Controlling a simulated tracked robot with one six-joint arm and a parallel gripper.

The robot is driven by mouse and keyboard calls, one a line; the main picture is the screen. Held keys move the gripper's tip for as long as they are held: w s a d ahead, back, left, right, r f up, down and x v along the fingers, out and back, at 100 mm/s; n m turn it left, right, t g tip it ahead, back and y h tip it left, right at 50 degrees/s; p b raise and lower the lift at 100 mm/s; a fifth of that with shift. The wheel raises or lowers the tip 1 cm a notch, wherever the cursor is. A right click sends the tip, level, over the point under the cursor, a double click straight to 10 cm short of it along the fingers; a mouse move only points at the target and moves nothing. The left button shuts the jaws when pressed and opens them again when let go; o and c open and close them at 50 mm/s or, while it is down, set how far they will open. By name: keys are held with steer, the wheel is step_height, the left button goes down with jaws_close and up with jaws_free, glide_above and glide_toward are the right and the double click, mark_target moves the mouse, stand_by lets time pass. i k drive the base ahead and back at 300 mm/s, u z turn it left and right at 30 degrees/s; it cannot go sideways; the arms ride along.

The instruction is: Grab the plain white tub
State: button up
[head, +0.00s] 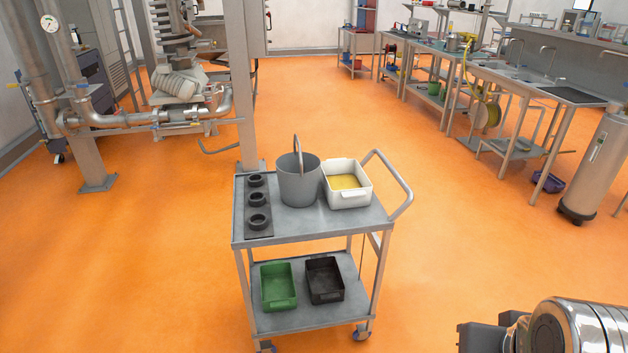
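A white rectangular tub (347,193) stands upright on the right part of the top shelf of a grey metal cart (315,226). Yellow material fills part of it, and its rim is open at the top. It stands close beside a grey bucket (299,186) with a raised handle, and I cannot tell whether they touch. Part of my own arm shows in the bottom right corner, well to the right of the cart and apart from the tub. No gripper fingers can be made out there.
A dark holder with three black rings (257,199) lies left of the bucket. A green bin (279,286) and a black bin (324,279) sit on the lower shelf. The cart's handle (396,180) rises right of the tub. Orange floor around the cart is clear; a post stands behind.

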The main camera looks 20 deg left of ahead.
mark_target(345, 186)
steer(key=u, duration=0.35)
steer(key=i, duration=0.6)
steer(key=u, duration=0.9)
steer(key=i, duration=0.75)
steer(key=u, duration=0.55)
